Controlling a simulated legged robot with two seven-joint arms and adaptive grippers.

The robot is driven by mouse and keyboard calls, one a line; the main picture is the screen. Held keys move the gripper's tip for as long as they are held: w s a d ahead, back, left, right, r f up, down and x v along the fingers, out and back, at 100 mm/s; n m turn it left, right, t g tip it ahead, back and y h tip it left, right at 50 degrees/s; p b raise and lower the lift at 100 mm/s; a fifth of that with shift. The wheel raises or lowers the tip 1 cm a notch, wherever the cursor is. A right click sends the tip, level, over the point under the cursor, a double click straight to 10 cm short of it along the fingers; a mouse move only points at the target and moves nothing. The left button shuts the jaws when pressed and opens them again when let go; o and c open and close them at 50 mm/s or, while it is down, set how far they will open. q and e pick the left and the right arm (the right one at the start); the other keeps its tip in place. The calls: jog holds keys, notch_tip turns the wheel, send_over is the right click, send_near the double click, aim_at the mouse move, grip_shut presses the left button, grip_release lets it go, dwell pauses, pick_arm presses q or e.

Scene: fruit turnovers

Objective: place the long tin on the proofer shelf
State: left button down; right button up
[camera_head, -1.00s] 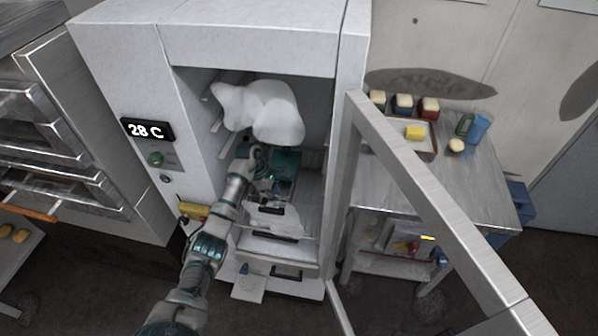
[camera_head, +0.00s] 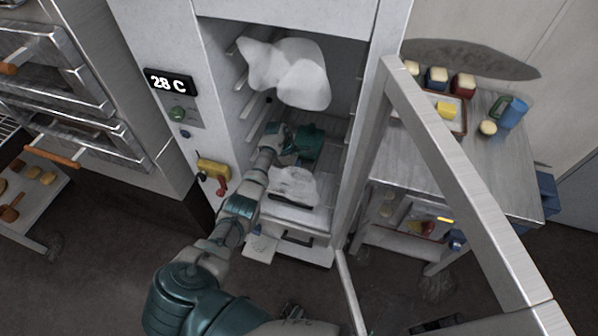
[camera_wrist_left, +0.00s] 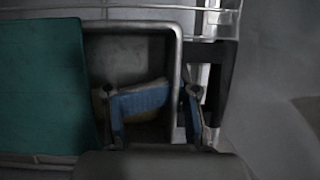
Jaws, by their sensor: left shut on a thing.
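The proofer (camera_head: 150,40) stands open in the head view, with rails and shelf levels inside. My left arm reaches into it, and my left gripper (camera_head: 285,150) is low inside the chamber, beside a teal object (camera_head: 311,143). In the left wrist view, my left gripper (camera_wrist_left: 160,105) is shut on the right wall of a grey metal tin (camera_wrist_left: 120,60), one blue-padded finger inside and one outside. The teal object (camera_wrist_left: 40,85) covers the tin's left part. I cannot tell whether the tin rests on a shelf. My right gripper is not seen.
A pale cloudy mass (camera_head: 288,72) fills the upper chamber. The open door (camera_head: 460,190) stands to the right, before a steel table (camera_head: 490,165) with small containers. A yellow and red item (camera_head: 213,172) sits at the proofer's left front. An oven (camera_head: 75,85) stands left.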

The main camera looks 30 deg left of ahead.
pick_arm(q)
jog(key=c, duration=0.8)
grip_release()
jog(key=shift+a, duration=0.2)
jog(key=shift+o, duration=0.7)
jog(key=shift+d, duration=0.1)
jog(key=shift+r, duration=0.1)
jog(key=v, duration=0.7)
jog(key=shift+r, duration=0.2)
